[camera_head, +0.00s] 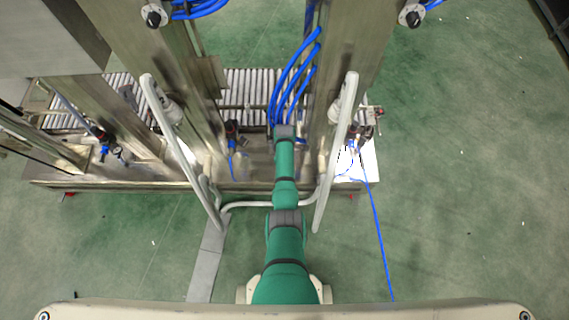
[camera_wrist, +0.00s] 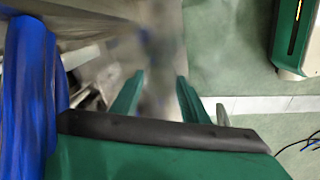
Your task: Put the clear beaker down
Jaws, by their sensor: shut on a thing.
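My gripper (camera_wrist: 158,88) shows two green fingers in the wrist view, standing apart with a hazy, see-through grey patch between them. This patch fits the clear beaker (camera_wrist: 157,75), held between the fingers, but its outline and rim are too blurred to make out. I cannot tell whether its base touches anything. In the head view my green arm reaches forward to the metal machine frame (camera_head: 345,85); the fingers and the beaker are hidden there.
Blue hoses (camera_head: 290,80) hang close beside my arm's far end; thick blue hose (camera_wrist: 30,80) also fills the wrist view's left edge. Pale curved rails (camera_head: 170,140) flank the arm. A roller conveyor (camera_head: 245,88) lies behind. Open green floor (camera_head: 460,180) lies at right.

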